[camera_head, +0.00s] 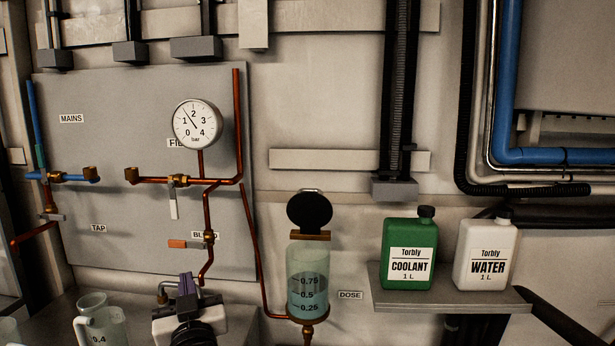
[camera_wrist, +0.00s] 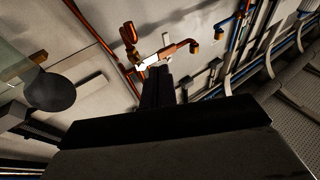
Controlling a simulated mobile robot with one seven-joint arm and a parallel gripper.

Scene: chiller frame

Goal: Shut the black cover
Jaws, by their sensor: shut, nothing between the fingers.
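The black cover (camera_head: 310,210) is a round disc standing raised on its hinge above the clear dosing vessel (camera_head: 308,270), so the vessel's top is open. The vessel holds bluish liquid to about the 0.75 mark. In the wrist view the cover (camera_wrist: 50,92) is a dark disc at the left, apart from my fingers. My gripper (camera_head: 187,284) is at the bottom of the head view, left of the vessel and in front of the panel. Its fingers (camera_wrist: 157,80) are shut and empty, pointing toward the wall in the wrist view.
A grey panel (camera_head: 130,130) with copper pipes, valves and a gauge (camera_head: 196,124) is behind my gripper. A shelf (camera_head: 450,301) at the right holds a green coolant bottle (camera_head: 409,252) and a white water bottle (camera_head: 485,254). A clear jug (camera_head: 100,322) stands at lower left.

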